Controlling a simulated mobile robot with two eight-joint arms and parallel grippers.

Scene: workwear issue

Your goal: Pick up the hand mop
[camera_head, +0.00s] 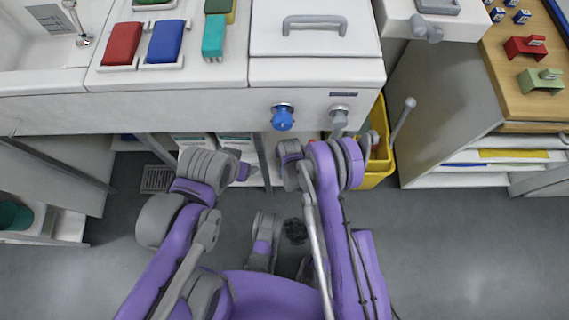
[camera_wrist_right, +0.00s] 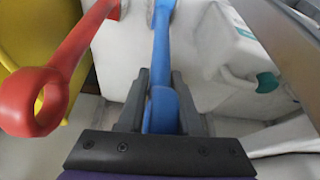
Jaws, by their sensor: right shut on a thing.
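In the right wrist view, my right gripper (camera_wrist_right: 160,112) is shut on a blue handle (camera_wrist_right: 161,50). The handle runs away from the jaws along the picture's middle; its far end is out of view. I cannot tell whether this blue-handled tool is the hand mop. A red handle (camera_wrist_right: 68,55) with a looped end stands apart from the jaws on the left. In the head view my right wrist reaches to the cabinet's front, and its jaws are hidden. My left arm ends below the counter, with its jaws out of sight.
The white counter (camera_head: 190,108) overhangs the space before my arms. A yellow bin (camera_head: 375,178) stands right of my right wrist. A white container (camera_wrist_right: 205,60) is close behind the blue handle. A shelf unit (camera_head: 450,110) stands at right. Grey floor (camera_head: 460,260) is clear there.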

